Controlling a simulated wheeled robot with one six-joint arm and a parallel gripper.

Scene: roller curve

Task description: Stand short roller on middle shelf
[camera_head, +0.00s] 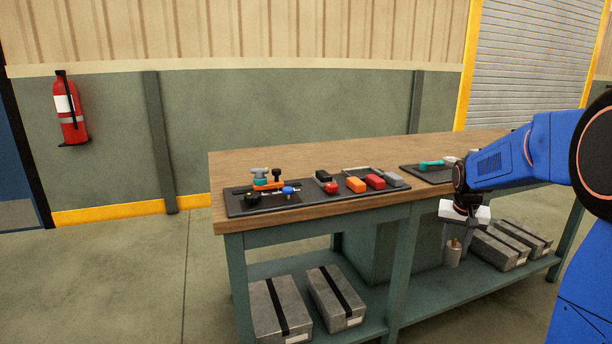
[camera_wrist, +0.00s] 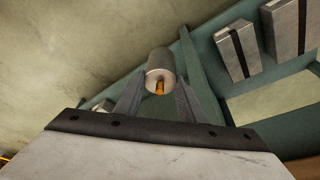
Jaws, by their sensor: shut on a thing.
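The short roller (camera_head: 453,256) is a grey cylinder with an orange-brown pin at its end. My gripper (camera_head: 453,240) is shut on it and holds it in front of the workbench, below the height of the top. In the wrist view the roller (camera_wrist: 160,66) sits between the two fingers of my gripper (camera_wrist: 158,84), with its orange pin toward the camera. In the head view the roller hangs about upright with the pin up. A middle shelf cannot be made out for sure; the workbench has one lower shelf (camera_head: 415,312).
Grey boxes with black straps stand on the lower shelf, at left (camera_head: 279,308) and right (camera_head: 492,249). The wooden bench top (camera_head: 300,150) carries dark mats with tools and coloured blocks. A green bench leg (camera_head: 402,265) stands left of my gripper. Floor at left is clear.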

